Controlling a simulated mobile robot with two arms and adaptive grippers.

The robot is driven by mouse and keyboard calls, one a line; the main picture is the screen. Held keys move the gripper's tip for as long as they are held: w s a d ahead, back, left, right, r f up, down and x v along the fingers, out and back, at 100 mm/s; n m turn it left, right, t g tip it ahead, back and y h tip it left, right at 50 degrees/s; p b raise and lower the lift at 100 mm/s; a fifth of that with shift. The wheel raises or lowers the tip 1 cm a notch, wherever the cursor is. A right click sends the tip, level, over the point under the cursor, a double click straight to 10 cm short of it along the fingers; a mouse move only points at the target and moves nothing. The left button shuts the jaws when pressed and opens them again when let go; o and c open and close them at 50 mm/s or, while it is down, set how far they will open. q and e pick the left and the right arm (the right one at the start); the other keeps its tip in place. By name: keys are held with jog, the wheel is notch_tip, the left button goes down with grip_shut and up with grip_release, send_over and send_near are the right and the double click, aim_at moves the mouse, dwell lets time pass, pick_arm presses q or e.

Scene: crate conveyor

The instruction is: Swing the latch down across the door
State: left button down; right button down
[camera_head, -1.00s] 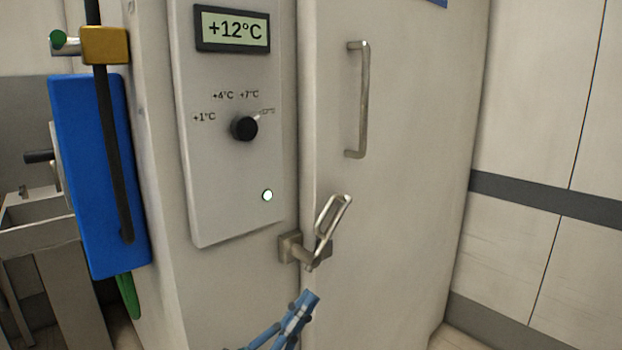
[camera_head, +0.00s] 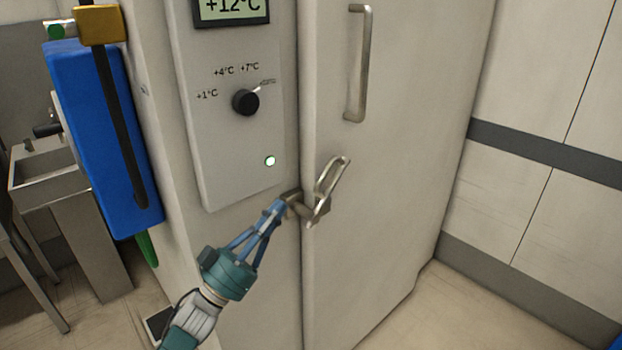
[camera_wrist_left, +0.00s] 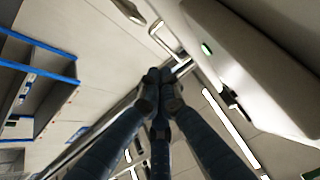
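The metal latch (camera_head: 333,178) is a looped lever pivoted low at the door's left edge. Its loop points up and slightly right, tilted away from vertical. The white door (camera_head: 400,150) looks closed, with a vertical handle (camera_head: 361,65) above the latch. My left gripper (camera_head: 283,207) is at the latch's mount, left of and below the loop. Its blue fingers are together; the tips overlap the mount in the picture, and I cannot tell if they touch it. In the left wrist view the fingertips (camera_wrist_left: 160,76) meet just below a metal part of the latch (camera_wrist_left: 166,42). My right gripper is not in view.
A control panel (camera_head: 225,130) with a black knob and display is on the cabinet above my left gripper. A blue board (camera_head: 100,140) hangs at the left side. A metal sink (camera_head: 50,170) stands farther left.

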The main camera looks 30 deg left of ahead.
pick_arm(q)
jog(key=w+d+r+p, duration=0.1)
jog(key=w+p, duration=0.1)
jog(key=w, duration=0.3)
jog(key=w+d+r+p, duration=0.1)
jog(key=w+p, duration=0.1)
jog(key=w, duration=0.3)
jog(key=shift+w+d+r, duration=0.3)
jog(key=shift+w+r, duration=0.1)
